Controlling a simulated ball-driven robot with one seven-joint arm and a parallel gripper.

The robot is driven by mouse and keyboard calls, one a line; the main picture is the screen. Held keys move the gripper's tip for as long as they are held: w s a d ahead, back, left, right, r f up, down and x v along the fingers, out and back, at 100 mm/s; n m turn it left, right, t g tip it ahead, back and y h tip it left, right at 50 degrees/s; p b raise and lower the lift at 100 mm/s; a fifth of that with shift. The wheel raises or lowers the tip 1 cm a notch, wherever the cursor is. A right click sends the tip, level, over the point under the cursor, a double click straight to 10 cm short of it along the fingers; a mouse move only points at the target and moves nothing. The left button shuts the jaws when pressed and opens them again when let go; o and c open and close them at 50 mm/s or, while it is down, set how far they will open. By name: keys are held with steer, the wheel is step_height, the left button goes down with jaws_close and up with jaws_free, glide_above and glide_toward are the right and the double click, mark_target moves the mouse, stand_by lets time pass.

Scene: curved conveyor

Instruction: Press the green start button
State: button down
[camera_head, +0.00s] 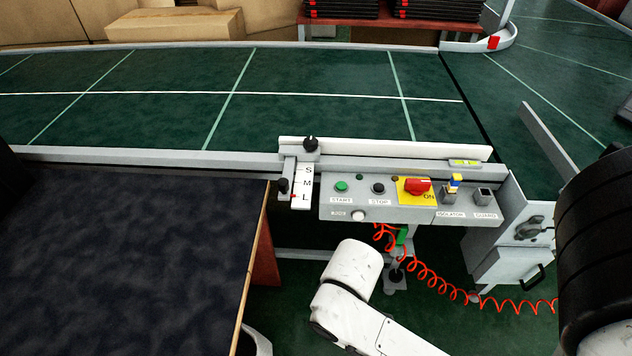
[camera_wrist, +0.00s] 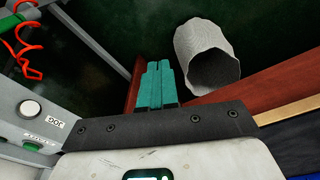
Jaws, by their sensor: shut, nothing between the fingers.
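The green start button (camera_head: 341,187) is on the left of the grey control panel (camera_head: 375,213), above a START label, at the front of the conveyor. My gripper (camera_wrist: 158,66) has teal fingers that are shut together and empty. It is to the right of the panel in that view, apart from the button. In the head view only my white arm shows below the panel; the fingers cannot be made out.
A black stop button (camera_head: 378,188), red switch (camera_head: 417,187) and white jog button (camera_head: 358,215) share the panel. A coiled red hose (camera_head: 440,286) hangs below. A dark-topped table (camera_head: 120,270) stands left. A grey bin (camera_wrist: 191,48) is beyond my fingers in the wrist view.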

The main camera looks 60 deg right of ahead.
steer(key=shift+w, duration=0.15)
steer(key=w+d+r+m+t+p, duration=0.2)
steer(key=w+d+r+m+p, duration=0.25)
steer(key=d+m, duration=0.4)
steer(key=w+d+r+m+t+p, duration=0.25)
steer(key=w+d+m+p, duration=0.35)
steer(key=m, duration=0.3)
steer(key=d+r+m+t+h+p, duration=0.1)
steer(key=d+r+m+h+p, duration=0.1)
steer(key=d+m, duration=0.5)
steer(key=d+r+m+t+h+p, duration=0.1)
steer(key=d+r+m+p, duration=0.1)
steer(key=d+r+m, duration=0.2)
steer(key=d+m, duration=0.3)
steer(key=d, duration=0.2)
steer(key=shift+w+d+r+t+h, duration=0.2)
steer(key=shift+d+r+t+h, duration=0.15)
steer(key=shift+d+r+h, duration=0.05)
